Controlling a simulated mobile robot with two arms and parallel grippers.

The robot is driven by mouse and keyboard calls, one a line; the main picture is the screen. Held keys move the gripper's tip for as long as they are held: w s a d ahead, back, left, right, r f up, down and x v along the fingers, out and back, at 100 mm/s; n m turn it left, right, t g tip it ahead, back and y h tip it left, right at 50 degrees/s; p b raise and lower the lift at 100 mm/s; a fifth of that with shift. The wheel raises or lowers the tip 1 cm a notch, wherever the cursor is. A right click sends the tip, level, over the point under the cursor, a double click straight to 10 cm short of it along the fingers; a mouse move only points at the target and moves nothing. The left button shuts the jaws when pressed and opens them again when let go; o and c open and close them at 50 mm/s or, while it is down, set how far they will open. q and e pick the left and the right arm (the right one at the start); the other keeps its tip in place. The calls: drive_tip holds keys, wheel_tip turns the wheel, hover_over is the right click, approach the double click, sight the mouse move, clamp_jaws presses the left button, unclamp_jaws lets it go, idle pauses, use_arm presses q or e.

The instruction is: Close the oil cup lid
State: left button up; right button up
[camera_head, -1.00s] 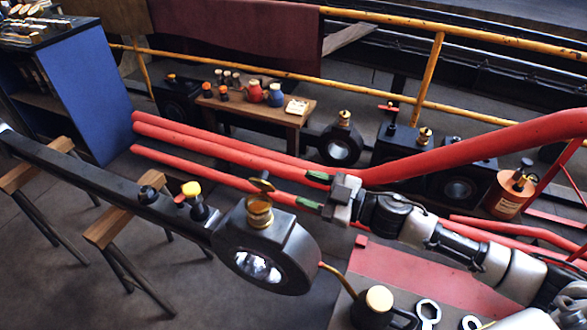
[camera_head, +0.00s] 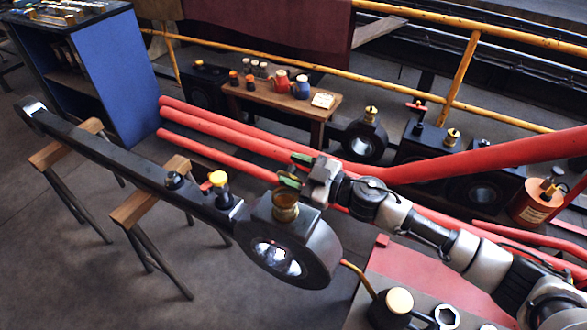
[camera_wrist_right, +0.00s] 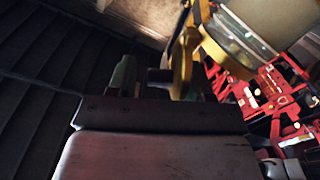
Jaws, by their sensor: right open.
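The brass oil cup (camera_head: 285,207) stands on top of the dark big end of the long rod (camera_head: 320,250). My right gripper (camera_head: 294,170) is open, with its green-tipped fingers just above and behind the cup. I cannot make out the lid clearly in the head view; the fingers are close to where it stood. In the right wrist view, a large pale round body with a brass rim (camera_wrist_right: 240,45) fills the upper right. A narrow brass piece (camera_wrist_right: 184,60) shows beside it, near a greenish finger; I cannot tell whether they touch. My left gripper is not in view.
A yellow-topped fitting (camera_head: 218,180) stands on the rod left of the cup. Red pipes (camera_head: 215,125) run behind the gripper. A black oil can (camera_head: 390,305) stands on the grey bench in front. Wooden trestles (camera_head: 150,207) support the rod.

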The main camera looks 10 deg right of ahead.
drive_tip(key=shift+w+a, duration=0.1)
drive_tip(key=shift+a, duration=0.05)
drive_tip(key=shift+c, duration=0.3)
drive_tip(key=c, duration=0.7)
drive_tip(key=shift+s+a+n+p, duration=0.1)
drive_tip(key=shift+s+n+p, duration=0.1)
drive_tip(key=shift+n+p, duration=0.25)
drive_tip(key=shift+s+a+n+p, duration=0.25)
drive_tip(key=shift+s+n+p, duration=0.1)
drive_tip(key=shift+n, duration=0.7)
drive_tip(key=shift+s+a+f+n+p, duration=0.15)
drive_tip(key=shift+s+n, duration=0.1)
drive_tip(key=shift+n, duration=0.55)
drive_tip(key=shift+s+a+f+n+p, duration=0.15)
drive_tip(key=shift+s+n, duration=0.05)
drive_tip(key=shift+n, duration=0.6)
drive_tip(key=shift+s+a+n, duration=0.1)
drive_tip(key=shift+n, duration=0.4)
